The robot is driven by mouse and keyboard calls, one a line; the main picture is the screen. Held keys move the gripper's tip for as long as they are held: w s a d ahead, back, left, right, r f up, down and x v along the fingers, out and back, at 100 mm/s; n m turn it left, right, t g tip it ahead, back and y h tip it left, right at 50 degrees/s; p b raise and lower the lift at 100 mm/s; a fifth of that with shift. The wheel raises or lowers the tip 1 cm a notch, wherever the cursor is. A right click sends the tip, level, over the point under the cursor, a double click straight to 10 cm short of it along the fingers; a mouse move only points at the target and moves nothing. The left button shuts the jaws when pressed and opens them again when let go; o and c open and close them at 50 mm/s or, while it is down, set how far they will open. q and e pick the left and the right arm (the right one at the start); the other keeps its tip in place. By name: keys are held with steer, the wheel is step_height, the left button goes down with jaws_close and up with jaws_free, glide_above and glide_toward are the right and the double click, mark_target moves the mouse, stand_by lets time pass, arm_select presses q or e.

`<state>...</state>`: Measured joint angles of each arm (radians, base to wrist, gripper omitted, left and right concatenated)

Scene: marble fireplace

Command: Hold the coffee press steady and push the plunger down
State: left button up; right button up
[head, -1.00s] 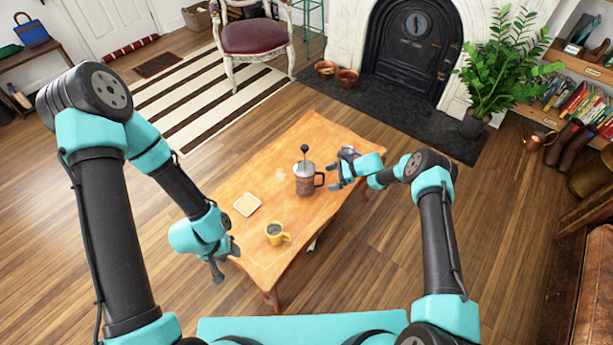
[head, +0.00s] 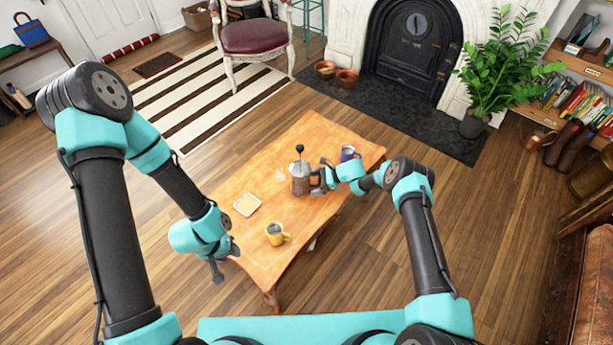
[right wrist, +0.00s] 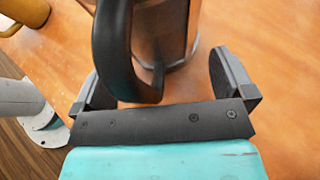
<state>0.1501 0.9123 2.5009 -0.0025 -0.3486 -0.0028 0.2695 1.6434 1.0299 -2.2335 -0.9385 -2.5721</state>
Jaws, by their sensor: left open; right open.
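The coffee press (head: 300,184) stands upright on the wooden table, its plunger rod raised with a dark knob (head: 300,148) on top. Its dark handle (right wrist: 113,45) points toward my right gripper. My right gripper (head: 322,178) is open at the handle side of the press. In the right wrist view the handle hangs between the spread fingers (right wrist: 165,88), with the glass and metal body (right wrist: 176,30) just beyond; I cannot tell whether they touch. My left gripper (head: 222,264) is open and empty, low by the table's left edge, apart from the press.
A pale square coaster (head: 247,204) lies to the left. A blue mug (head: 347,154) stands behind my right gripper. The far table end is clear.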

steer(key=shift+x, duration=1.25)
steer(key=shift+c, duration=0.5)
